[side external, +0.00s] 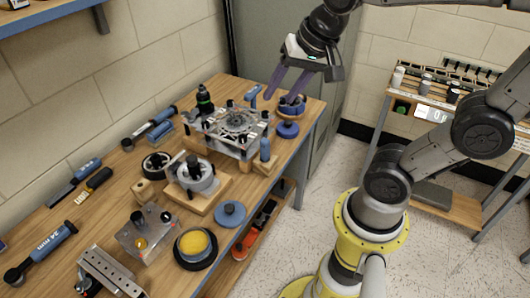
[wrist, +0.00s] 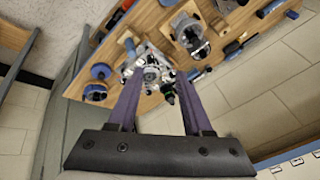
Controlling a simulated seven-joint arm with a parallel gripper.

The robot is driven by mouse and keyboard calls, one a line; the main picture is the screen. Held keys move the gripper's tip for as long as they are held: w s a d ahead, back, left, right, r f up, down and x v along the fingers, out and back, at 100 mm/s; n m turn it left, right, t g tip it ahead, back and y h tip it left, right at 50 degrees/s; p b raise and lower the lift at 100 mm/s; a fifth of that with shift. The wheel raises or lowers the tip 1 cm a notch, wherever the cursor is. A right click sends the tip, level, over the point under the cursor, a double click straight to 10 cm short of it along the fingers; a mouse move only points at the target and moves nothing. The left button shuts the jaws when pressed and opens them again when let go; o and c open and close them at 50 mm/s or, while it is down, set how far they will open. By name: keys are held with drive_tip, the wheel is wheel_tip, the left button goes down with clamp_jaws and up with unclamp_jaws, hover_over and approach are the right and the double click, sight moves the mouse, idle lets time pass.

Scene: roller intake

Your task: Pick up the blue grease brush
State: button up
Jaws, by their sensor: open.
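Several blue-handled tools lie on the wooden workbench, and I cannot tell for certain which is the grease brush. A short blue piece (side external: 253,92) stands at the back edge behind the clear-topped fixture (side external: 238,128). A blue block-like piece (side external: 160,131) lies by the wall, and a blue-handled tool with a dark end (side external: 87,168) lies farther left. My gripper (side external: 279,97) is open and empty, its purple fingers pointing down above the back right end of the bench. In the wrist view, my gripper (wrist: 160,75) has its fingers apart, with the fixture (wrist: 150,70) beyond them.
A blue spool-like part (side external: 288,129) stands at the bench's right edge, close below my fingers. A grey cabinet (side external: 285,45) stands behind. A rack table (side external: 440,100) is at right.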

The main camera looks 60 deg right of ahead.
drive_tip(key=w+d+f+m+g, duration=0.1)
drive_tip(key=w+d+f+m, duration=0.25)
drive_tip(key=w, duration=0.25)
drive_tip(key=m+g, duration=0.4)
drive_tip(key=m, duration=0.1)
hover_over(265, 151)
drive_tip(key=d, duration=0.2)
drive_tip(key=f, duration=1.3)
drive_tip(key=shift+w+a+f, duration=0.15)
drive_tip(key=shift+w+f, duration=0.1)
drive_tip(key=shift+w, duration=0.05)
wheel_tip(265, 151, down, 7)
drive_tip(key=shift+r, duration=0.1)
drive_tip(key=shift+a+f, duration=0.2)
drive_tip(key=shift+f, duration=2.85)
clamp_jaws()
